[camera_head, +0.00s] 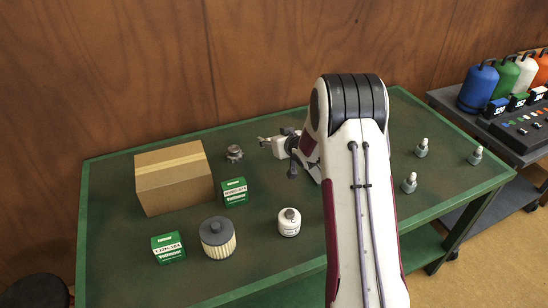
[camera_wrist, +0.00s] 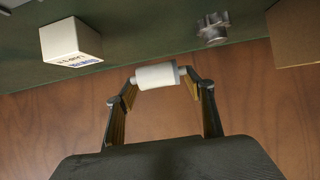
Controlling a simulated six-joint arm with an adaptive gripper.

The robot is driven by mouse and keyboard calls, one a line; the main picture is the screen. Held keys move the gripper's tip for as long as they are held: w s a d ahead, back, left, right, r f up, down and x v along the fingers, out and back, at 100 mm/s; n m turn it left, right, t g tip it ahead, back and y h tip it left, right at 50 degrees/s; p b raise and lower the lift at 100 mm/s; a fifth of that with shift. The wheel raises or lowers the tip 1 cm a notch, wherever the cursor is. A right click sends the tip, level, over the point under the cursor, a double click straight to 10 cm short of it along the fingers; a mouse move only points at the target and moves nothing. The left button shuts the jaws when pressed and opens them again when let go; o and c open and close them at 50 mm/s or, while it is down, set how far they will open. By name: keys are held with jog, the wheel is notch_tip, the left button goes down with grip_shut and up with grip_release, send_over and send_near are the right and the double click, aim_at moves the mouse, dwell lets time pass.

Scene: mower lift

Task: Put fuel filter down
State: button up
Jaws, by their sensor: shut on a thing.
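The fuel filter is a small white cylinder with a narrow grey stub at each end. In the wrist view the fuel filter (camera_wrist: 156,76) lies across between the two fingertips of my gripper (camera_wrist: 158,78), which is shut on it. In the head view the filter (camera_head: 279,147) shows small at the end of my gripper (camera_head: 284,147), toward the back of the green table (camera_head: 115,260). The filter appears held above the tabletop; its exact height I cannot tell. My arm hides part of the table behind it.
A cardboard box (camera_head: 175,185), a metal part (camera_head: 234,153), two green boxes (camera_head: 234,191) (camera_head: 168,247), a pleated filter (camera_head: 217,240) and a white canister (camera_head: 289,224) stand left. Several grey bottles (camera_head: 409,183) stand right. A white box (camera_wrist: 70,40) shows in the wrist view.

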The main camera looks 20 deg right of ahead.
aim_at(274, 163)
jog(key=shift+f, duration=1.95)
jog(key=shift+f, duration=1.85)
jog(key=shift+f, duration=0.1)
jog(key=o, duration=1)
jog(key=shift+v, duration=6.1)
